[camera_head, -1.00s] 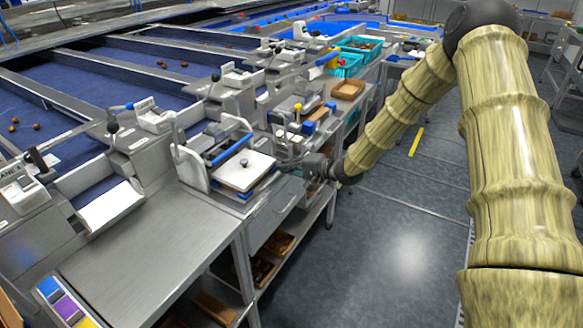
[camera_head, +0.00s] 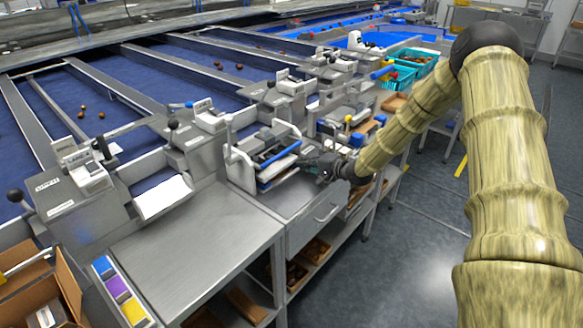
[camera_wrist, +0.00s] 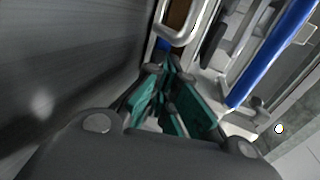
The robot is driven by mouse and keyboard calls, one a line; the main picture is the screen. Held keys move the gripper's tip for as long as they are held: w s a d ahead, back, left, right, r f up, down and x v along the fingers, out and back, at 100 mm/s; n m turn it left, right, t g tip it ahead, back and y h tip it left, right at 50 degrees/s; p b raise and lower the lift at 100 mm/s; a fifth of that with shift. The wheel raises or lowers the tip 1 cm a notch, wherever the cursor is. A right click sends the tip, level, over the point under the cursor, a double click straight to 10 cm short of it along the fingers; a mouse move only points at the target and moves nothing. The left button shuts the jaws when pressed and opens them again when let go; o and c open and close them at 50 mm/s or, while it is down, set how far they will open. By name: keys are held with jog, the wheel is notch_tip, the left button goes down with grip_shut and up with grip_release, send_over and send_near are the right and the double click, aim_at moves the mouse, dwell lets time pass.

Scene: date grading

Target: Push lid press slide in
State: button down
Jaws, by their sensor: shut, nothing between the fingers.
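The lid press (camera_head: 235,165) stands on the metal bench, with a pale upright frame and a blue bar across it. Its slide (camera_head: 277,180) shows as a narrow pale and blue front edge low under the bar; most of its plate is hidden within the press. My gripper (camera_head: 314,165) is at the right front of the press, close to the slide; I cannot tell whether they touch. In the wrist view its teal fingers (camera_wrist: 170,88) are close together and hold nothing. A blue bar (camera_wrist: 272,52) shows at upper right there.
A drawer (camera_head: 318,222) with a metal handle is below the press. Bare bench top (camera_head: 195,245) lies to the left. Another bench device with a yellow knob (camera_head: 348,119) stands just behind my gripper. Teal crates (camera_head: 414,62) are farther back. Open floor lies at right.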

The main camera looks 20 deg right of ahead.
jog(key=shift+w, duration=0.25)
jog(key=shift+a, duration=0.1)
jog(key=shift+s, duration=0.1)
jog(key=shift+s+p, duration=0.25)
jog(key=shift+p, duration=0.05)
jog(key=v, duration=0.4)
jog(key=d+f+v, duration=0.1)
jog(key=v, duration=0.1)
jog(key=shift+a+f, duration=0.1)
jog(key=v, duration=0.7)
jog(key=shift+s+b, duration=0.15)
jog(key=shift+b, duration=0.25)
jog(key=shift+a, duration=0.1)
